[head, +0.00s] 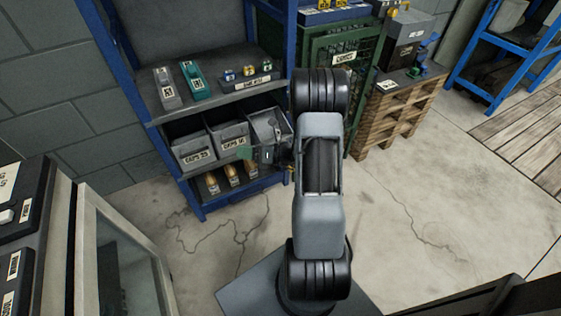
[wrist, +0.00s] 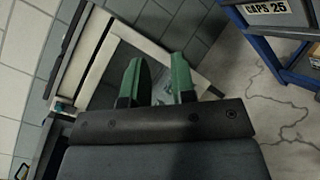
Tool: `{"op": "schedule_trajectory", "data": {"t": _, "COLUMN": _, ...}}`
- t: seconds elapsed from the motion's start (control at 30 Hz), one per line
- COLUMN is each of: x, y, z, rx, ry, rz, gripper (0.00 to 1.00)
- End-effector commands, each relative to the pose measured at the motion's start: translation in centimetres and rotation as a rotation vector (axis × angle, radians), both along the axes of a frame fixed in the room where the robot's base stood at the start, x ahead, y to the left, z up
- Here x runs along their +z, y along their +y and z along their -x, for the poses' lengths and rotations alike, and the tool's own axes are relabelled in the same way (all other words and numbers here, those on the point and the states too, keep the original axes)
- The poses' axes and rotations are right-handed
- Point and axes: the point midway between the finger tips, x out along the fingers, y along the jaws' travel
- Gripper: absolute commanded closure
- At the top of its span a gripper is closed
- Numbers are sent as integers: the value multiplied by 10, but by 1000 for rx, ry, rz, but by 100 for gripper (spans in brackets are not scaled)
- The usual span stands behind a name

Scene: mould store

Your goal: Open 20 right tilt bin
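A row of grey tilt bins sits on the middle level of the blue shelf unit. The left bin (head: 194,148) reads CAPS 25 and also shows at the top right of the wrist view (wrist: 267,14). The middle bin (head: 229,134) has a CAPS label that I cannot read surely. The right bin (head: 268,124) seems tipped forward with its inside showing; its front and label are hidden behind my gripper. My gripper (head: 246,153) is just in front of this bin; I cannot tell whether they touch. In the wrist view its green fingers (wrist: 159,80) are apart and empty.
The blue shelf unit (head: 125,62) holds small tools above and brass-coloured pieces below the bins. A wooden pallet stack (head: 388,112) stands to the right. A glass-fronted cabinet (head: 125,262) is at the lower left. The cracked floor between is clear.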

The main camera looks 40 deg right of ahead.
Motion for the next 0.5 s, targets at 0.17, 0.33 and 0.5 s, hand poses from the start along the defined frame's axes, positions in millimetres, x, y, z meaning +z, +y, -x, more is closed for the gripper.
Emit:
{"op": "schedule_trajectory", "data": {"t": 0.17, "x": -117, "y": -94, "z": -7, "rx": -413, "ry": 135, "rz": -438, "gripper": 76}}
{"op": "schedule_trajectory", "data": {"t": 0.33, "x": -186, "y": -155, "z": 13, "rx": -672, "ry": 153, "rz": -703, "gripper": 76}}
{"op": "schedule_trajectory", "data": {"t": 0.5, "x": -222, "y": -183, "z": 30, "rx": -805, "ry": 141, "rz": -830, "gripper": 76}}
